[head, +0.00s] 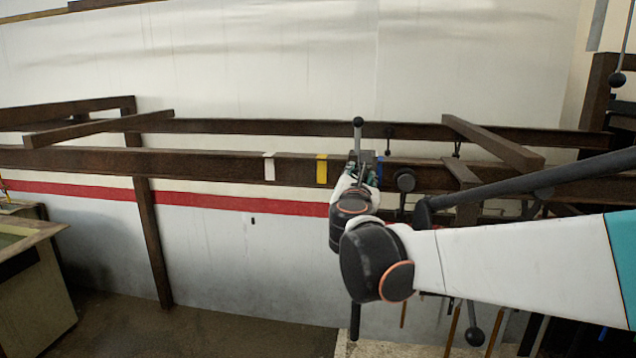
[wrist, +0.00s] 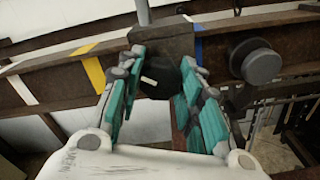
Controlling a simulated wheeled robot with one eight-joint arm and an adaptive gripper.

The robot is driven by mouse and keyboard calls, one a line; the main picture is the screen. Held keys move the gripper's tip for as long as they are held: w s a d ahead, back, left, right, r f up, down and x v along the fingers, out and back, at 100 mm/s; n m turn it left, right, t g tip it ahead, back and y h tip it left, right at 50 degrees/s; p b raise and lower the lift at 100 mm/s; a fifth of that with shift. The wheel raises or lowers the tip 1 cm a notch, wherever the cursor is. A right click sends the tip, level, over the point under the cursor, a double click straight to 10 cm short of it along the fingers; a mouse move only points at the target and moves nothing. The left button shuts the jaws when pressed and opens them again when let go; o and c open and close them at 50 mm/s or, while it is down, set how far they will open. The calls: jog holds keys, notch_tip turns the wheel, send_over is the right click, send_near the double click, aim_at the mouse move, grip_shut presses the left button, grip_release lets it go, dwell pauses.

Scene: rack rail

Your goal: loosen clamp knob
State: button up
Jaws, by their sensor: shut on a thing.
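The clamp knob (wrist: 160,78) is a dark, faceted knob on the front of a brown clamp block (wrist: 165,43) on the rail. In the wrist view my gripper (wrist: 162,68) has its teal-padded fingers on either side of the knob, shut on it. In the head view my gripper (head: 361,174) is at the rail (head: 225,163), by the clamp, just right of the yellow tape mark. My wrist covers the knob there. A thin upright lever with a black ball (head: 358,121) rises above the clamp.
White (head: 269,167), yellow (head: 321,169) and blue tape (wrist: 198,48) mark the rail. A second round dark knob (wrist: 262,66) stands close right of my gripper. Brown cross beams (head: 495,143) lie right; a bench (head: 30,255) stands left. Floor below left is clear.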

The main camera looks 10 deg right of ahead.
jog(key=shift+s+a+r, duration=0.15)
jog(key=shift+s+a, duration=0.1)
jog(key=o, duration=1)
jog(key=shift+o, duration=0.4)
jog(key=shift+w+d, duration=0.1)
jog(key=shift+w, duration=0.1)
